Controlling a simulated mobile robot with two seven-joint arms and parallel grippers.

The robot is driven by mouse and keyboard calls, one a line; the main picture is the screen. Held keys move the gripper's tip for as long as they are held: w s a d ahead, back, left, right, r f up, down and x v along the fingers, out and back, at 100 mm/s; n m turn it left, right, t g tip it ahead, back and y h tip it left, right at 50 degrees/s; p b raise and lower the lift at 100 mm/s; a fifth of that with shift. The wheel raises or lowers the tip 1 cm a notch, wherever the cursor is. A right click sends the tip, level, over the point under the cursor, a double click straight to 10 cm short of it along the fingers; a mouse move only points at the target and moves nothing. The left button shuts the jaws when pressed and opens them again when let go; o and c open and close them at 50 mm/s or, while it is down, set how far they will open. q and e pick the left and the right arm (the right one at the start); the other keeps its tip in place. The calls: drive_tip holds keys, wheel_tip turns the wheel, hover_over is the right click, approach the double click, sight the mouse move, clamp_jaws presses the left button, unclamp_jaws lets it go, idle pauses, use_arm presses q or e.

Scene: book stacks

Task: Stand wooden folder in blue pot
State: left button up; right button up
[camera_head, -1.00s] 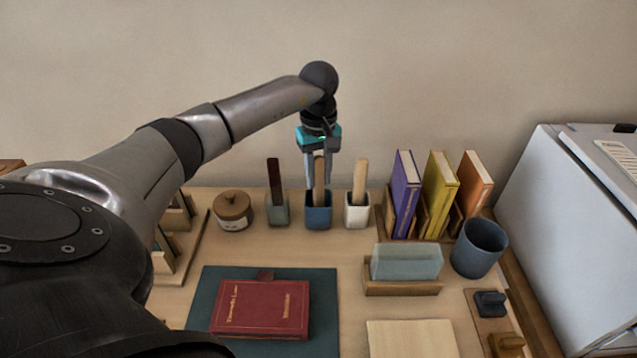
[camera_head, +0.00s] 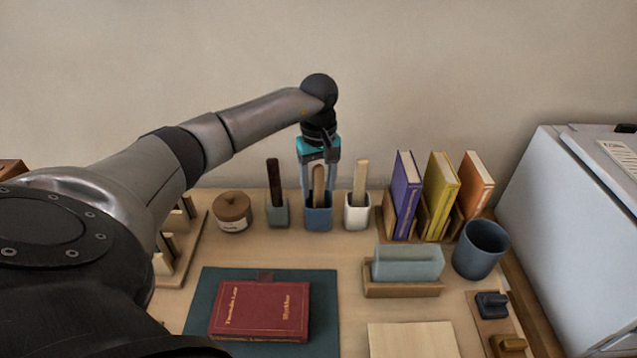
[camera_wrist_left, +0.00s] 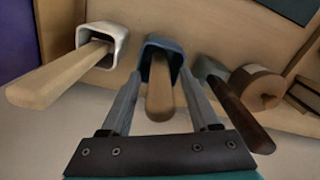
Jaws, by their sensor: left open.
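The wooden folder (camera_head: 318,180), a light brown flat stick, stands in the blue pot (camera_head: 318,218) with its upper part above the rim. In the left wrist view the folder (camera_wrist_left: 160,97) rises from the blue pot (camera_wrist_left: 176,52) between my fingers. My left gripper (camera_head: 319,192) is open, pointing down, with one finger on each side of the folder and gaps between. Its fingertips (camera_wrist_left: 160,78) are near the pot's rim. The folder's lower end is hidden inside the pot. My right gripper is not in view.
A green-grey pot (camera_head: 277,214) with a dark stick stands left, and a white pot (camera_head: 357,214) with a pale stick stands right, both close by. A lidded jar (camera_head: 232,212) is further left. Upright books (camera_head: 438,195) stand right. A red book (camera_head: 260,310) lies in front.

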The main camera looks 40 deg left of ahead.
use_arm(q)
drive_tip(key=shift+r, duration=0.15)
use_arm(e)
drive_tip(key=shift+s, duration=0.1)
use_arm(q)
drive_tip(key=shift+r, duration=0.35)
wheel_tip(320, 180, up, 11)
drive_tip(key=shift+f+p, duration=0.15)
drive_tip(key=shift+p, duration=1.05)
drive_tip(key=shift+r, duration=0.3)
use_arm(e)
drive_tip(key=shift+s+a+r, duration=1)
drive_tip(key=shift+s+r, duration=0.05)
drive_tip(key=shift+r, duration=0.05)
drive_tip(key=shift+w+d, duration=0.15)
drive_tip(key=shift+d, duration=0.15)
use_arm(q)
drive_tip(key=shift+r, duration=0.1)
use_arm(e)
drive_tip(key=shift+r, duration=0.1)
